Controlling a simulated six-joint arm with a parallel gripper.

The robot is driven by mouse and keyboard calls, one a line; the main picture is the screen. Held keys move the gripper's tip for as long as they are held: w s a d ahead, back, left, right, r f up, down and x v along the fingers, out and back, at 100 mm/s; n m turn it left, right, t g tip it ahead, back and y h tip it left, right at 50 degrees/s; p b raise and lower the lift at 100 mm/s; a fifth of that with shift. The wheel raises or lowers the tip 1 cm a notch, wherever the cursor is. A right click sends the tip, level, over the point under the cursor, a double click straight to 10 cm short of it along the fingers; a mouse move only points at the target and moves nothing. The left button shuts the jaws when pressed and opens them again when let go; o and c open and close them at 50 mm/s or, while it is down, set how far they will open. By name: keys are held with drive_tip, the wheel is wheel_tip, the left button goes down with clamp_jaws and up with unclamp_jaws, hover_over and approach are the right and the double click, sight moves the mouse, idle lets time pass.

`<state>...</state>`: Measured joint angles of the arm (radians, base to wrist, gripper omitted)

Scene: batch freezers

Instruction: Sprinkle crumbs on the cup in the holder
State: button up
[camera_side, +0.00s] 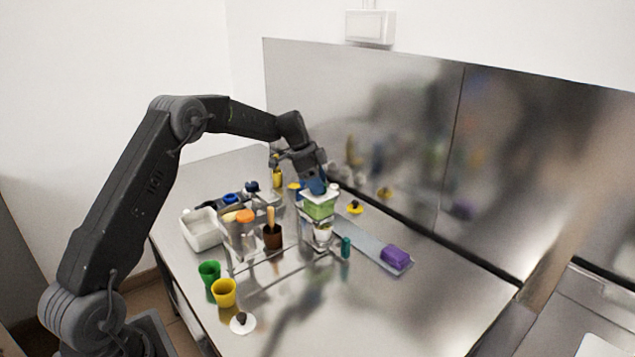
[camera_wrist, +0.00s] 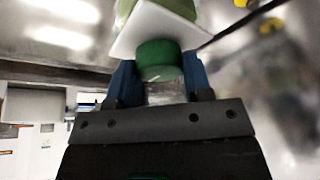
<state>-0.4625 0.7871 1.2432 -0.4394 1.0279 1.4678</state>
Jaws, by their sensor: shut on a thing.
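My gripper (camera_side: 316,188) has blue fingers and is shut on the green knob of a green container (camera_side: 319,208) with a white lid. In the wrist view my gripper (camera_wrist: 158,75) has the green knob (camera_wrist: 158,58) between its fingers, with the white lid (camera_wrist: 158,26) beyond it. The container is above a cup (camera_side: 322,230) with a pale top, in the clear holder. I cannot tell whether they touch. The container hides part of the cup. No falling crumbs can be made out.
A white bin (camera_side: 203,231), a brown pot (camera_side: 272,238) with a stick, and green (camera_side: 209,272) and yellow (camera_side: 224,293) cups stand to the left. A purple block (camera_side: 396,257) lies on a grey strip at right. The front right of the table is clear; a steel wall stands behind.

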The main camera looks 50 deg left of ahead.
drive_tip(key=o, duration=0.9)
drive_tip(key=shift+o, duration=0.2)
drive_tip(key=v, duration=1.4)
